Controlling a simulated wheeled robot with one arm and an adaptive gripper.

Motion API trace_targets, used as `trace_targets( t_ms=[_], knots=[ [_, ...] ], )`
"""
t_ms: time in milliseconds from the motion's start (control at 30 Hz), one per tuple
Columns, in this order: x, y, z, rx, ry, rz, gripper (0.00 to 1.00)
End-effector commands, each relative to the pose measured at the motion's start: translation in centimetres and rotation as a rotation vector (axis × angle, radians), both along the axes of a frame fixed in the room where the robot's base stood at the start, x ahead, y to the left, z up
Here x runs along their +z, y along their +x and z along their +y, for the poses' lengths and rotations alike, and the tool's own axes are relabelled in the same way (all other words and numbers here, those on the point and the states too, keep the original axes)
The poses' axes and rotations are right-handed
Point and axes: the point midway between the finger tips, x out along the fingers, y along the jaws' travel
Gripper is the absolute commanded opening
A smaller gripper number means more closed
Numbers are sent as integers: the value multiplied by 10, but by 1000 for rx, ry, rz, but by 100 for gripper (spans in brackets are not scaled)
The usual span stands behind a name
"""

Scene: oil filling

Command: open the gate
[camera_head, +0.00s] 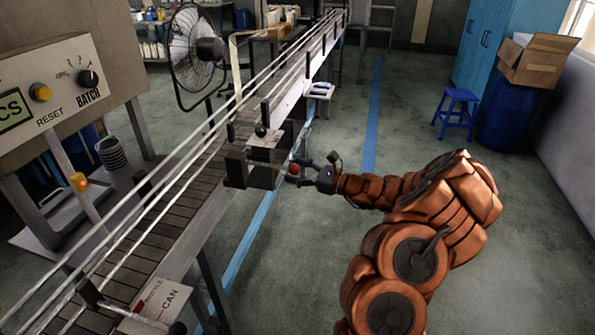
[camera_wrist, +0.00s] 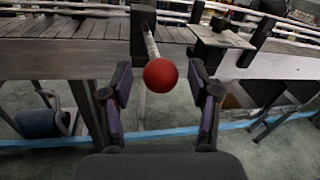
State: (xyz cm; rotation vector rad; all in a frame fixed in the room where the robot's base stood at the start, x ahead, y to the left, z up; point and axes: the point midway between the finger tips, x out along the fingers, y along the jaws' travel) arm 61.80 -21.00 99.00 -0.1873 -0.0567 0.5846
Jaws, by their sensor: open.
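The gate shows as a dark post and plate (camera_head: 235,168) at the conveyor's side, with a rod ending in a red ball knob (camera_head: 293,169). In the wrist view the red knob (camera_wrist: 160,75) sits in the middle of the picture, its rod (camera_wrist: 151,42) running back to a dark post (camera_wrist: 143,25) at the belt. My gripper (camera_head: 303,168) is open around or just short of the knob. In the wrist view both fingers (camera_wrist: 160,88) stand apart with a gap on each side of the knob. I cannot tell how deep the knob lies between them.
The conveyor (camera_head: 165,235) runs diagonally, with rails along it. A lever with a black knob (camera_head: 260,130) stands just beyond the gate. A control panel (camera_head: 50,90) is at the left. A blue stool (camera_head: 456,112) and blue barrel (camera_head: 505,118) stand at the right.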

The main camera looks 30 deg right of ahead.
Motion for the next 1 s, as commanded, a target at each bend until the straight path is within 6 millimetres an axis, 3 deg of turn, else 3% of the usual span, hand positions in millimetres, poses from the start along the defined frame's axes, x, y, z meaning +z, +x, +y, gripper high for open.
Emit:
trace_targets(
  t_ms=[167, 700, 1000],
  knots=[
    [0, -10, -9, -4, 0, -1, 61],
    [0, -84, -57, -3, -1, -1, 61],
    [0, -99, -66, -1, 0, 1, 61]
  ],
)
